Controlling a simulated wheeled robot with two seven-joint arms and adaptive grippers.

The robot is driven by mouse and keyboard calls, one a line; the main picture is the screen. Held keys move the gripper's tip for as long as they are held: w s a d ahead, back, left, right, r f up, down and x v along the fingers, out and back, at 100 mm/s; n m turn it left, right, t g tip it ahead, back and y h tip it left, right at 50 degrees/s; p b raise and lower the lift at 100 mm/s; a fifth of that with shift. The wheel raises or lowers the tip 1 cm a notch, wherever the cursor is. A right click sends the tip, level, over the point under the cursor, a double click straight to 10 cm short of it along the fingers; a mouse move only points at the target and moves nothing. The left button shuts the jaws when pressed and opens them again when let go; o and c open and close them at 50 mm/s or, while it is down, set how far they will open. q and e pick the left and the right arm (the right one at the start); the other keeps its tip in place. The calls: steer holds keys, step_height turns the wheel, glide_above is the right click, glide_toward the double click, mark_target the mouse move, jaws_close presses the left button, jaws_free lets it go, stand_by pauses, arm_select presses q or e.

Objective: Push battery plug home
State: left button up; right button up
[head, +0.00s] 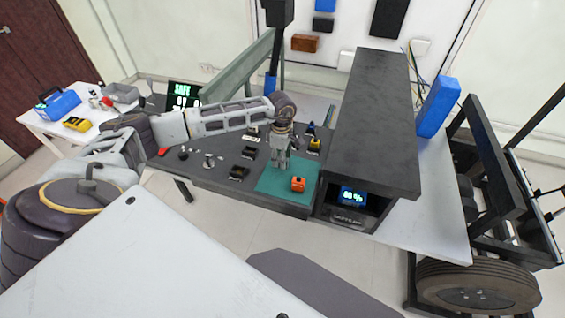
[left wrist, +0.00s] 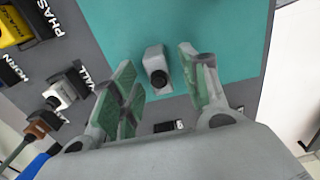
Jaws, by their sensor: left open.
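In the head view my left gripper (head: 281,163) points down over the teal mat (head: 268,187) on the dark bench. In the left wrist view its two green-padded fingers (left wrist: 160,85) are apart. A light grey block with a round black end (left wrist: 155,62) shows between and beyond them on the teal mat; I see no contact with the fingers. I cannot tell which piece is the battery plug. My right gripper is not in view.
Labelled connectors line the mat's left side in the wrist view: yellow (left wrist: 15,27) by PHASE, white (left wrist: 60,95) by HALL, brown (left wrist: 45,123). A tall dark cabinet (head: 375,120) with a lit display stands right of the mat. Black blocks (head: 242,152) lie left of it.

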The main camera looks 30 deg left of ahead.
arm_select(q)
jaws_close()
steer(key=shift+r, duration=0.15)
steer(key=shift+r+b, duration=0.6)
steer(key=shift+r, duration=4.25)
